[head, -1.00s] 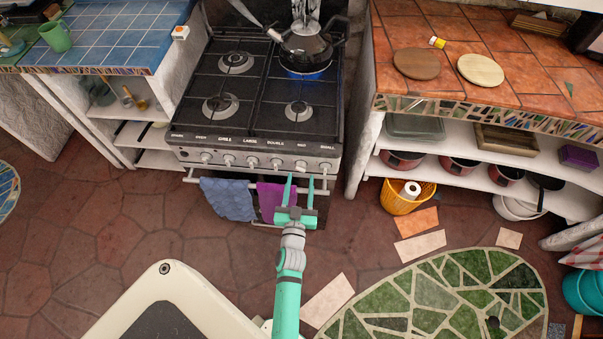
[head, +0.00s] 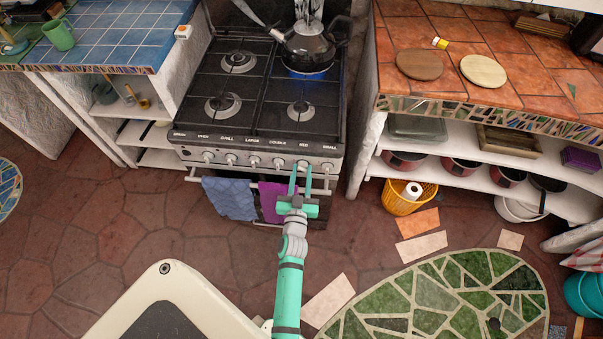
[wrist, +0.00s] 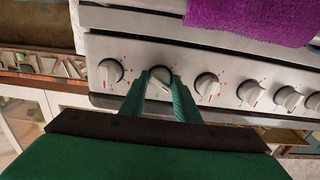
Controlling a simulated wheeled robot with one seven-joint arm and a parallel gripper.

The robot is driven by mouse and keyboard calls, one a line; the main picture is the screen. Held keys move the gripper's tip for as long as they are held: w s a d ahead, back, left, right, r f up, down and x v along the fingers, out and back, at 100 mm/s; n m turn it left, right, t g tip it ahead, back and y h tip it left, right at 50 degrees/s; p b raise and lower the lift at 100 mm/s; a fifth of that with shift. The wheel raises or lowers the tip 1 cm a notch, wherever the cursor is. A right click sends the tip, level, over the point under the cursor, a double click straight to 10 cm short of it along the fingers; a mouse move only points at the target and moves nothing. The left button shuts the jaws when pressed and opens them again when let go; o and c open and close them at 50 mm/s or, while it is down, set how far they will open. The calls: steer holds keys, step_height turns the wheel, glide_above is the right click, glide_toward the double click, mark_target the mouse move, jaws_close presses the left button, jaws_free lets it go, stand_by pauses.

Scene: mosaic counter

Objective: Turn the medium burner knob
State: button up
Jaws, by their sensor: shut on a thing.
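The medium burner knob (head: 303,163) is on the stove's front panel under the "MED" label, second from the right in the head view. The fingers cover the knob's sides. The stove (head: 262,130) has a blue flame lit under the kettle at its back right burner.
Neighbouring knobs, including the small burner knob (wrist: 110,71) and double knob (wrist: 207,86), sit close on both sides. Blue (head: 230,197) and purple (head: 272,200) towels hang on the oven rail below. A kettle (head: 313,45) stands on the back right burner.

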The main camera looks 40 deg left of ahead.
steer(key=shift+w+m, duration=0.1)
steer(key=shift+m, duration=0.2)
steer(key=m, duration=1.1)
steer(key=shift+r, duration=0.1)
steer(key=shift+m, duration=0.3)
stand_by(0.4)
steer(key=o, duration=1)
steer(key=shift+o, duration=0.2)
